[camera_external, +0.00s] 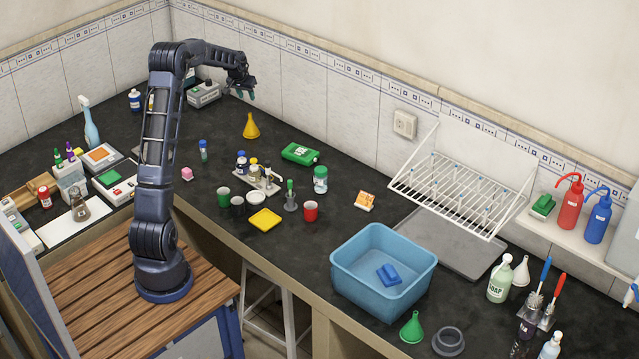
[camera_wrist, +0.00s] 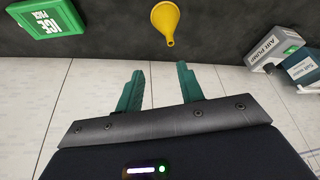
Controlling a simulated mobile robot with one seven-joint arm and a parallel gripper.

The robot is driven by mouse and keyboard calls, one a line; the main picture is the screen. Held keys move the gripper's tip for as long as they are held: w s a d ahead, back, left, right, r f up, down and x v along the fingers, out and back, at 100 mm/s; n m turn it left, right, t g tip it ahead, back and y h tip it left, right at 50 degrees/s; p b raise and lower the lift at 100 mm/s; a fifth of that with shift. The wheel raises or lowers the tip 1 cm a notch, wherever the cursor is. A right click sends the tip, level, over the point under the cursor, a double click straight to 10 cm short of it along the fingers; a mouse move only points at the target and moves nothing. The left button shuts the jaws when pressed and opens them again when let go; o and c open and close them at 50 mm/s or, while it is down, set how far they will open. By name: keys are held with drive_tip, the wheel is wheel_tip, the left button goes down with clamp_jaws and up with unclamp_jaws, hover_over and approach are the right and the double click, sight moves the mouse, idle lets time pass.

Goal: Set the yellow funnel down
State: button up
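The yellow funnel (camera_external: 251,127) stands upright, wide end down, on the dark bench near the back wall. In the wrist view the yellow funnel (camera_wrist: 166,20) shows at the top, beyond the fingertips and apart from them. My gripper (camera_external: 246,94) is above the bench near the back wall, higher than the funnel and touching nothing that I can see. In the wrist view its two green fingers (camera_wrist: 160,68) are spread with an empty gap between them.
A green ice pack (camera_external: 300,154) lies to the right of the funnel. A grey air pump box (camera_external: 204,94) stands by the wall to the left. The tiled wall (camera_external: 290,80) is close behind my gripper. The bench around the funnel is clear.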

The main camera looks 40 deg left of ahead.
drive_tip(key=s+d+r+m, duration=0.1)
drive_tip(key=s+d+r, duration=0.85)
drive_tip(key=d, duration=0.25)
drive_tip(key=s+d+r+m, duration=0.1)
drive_tip(key=s+d+r, duration=0.8)
drive_tip(key=d, duration=0.4)
drive_tip(key=s+d+f, duration=0.1)
drive_tip(key=s+d, duration=0.3)
drive_tip(key=s, duration=0.6)
drive_tip(key=s+d+f+m+h, duration=0.1)
drive_tip(key=s+d, duration=0.4)
drive_tip(key=s, duration=0.6)
drive_tip(key=s+d+f+m, duration=0.1)
drive_tip(key=s+d, duration=0.3)
drive_tip(key=s, duration=0.6)
drive_tip(key=shift+s+d+f+t+h, duration=0.25)
drive_tip(key=shift+d+f+t+h, duration=0.05)
drive_tip(key=shift+f, duration=0.25)
